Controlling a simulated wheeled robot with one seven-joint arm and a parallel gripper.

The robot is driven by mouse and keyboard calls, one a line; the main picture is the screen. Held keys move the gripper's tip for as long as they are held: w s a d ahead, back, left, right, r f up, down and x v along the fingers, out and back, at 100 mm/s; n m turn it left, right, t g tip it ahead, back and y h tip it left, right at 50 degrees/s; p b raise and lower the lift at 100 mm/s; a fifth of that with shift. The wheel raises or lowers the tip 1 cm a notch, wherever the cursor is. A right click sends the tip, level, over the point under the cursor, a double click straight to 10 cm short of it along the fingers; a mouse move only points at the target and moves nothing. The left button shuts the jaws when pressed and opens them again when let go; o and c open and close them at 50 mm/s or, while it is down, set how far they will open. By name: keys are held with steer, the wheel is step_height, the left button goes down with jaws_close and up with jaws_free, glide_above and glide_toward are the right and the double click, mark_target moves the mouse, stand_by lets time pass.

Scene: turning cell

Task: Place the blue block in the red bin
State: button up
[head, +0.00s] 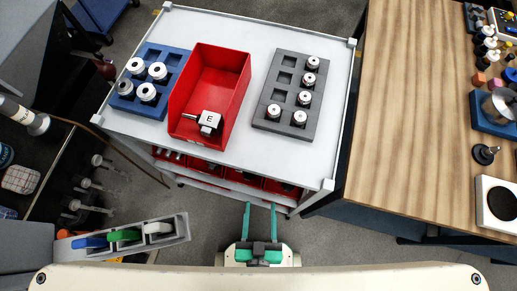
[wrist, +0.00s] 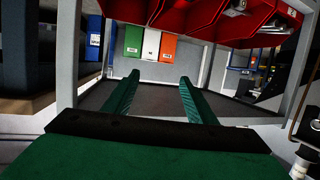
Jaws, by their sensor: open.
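The red bin (head: 228,113) stands on the top of a grey cart, tilted slightly in the picture. I cannot make out a blue block for certain in either view. Small coloured blocks (head: 479,78) sit on the wooden bench at the far right, too small to tell well; the ones I see look pink and orange. My gripper (head: 260,207) is open and empty, in front of the cart's near edge and below its top. Its two green fingers also show apart in the wrist view (wrist: 159,79).
The cart top (head: 262,40) also holds a blue tray (head: 176,57) with white rings and a grey tray (head: 287,66) with several round parts. The wooden bench (head: 412,110) has a clear middle. Red bins (wrist: 205,20) hang on the lower shelf ahead of my gripper.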

step_height(320, 180, up, 8)
steer(key=shift+a+r+t+y, duration=0.15)
steer(key=shift+a+t+y, duration=0.1)
steer(key=shift+t+y, duration=0.05)
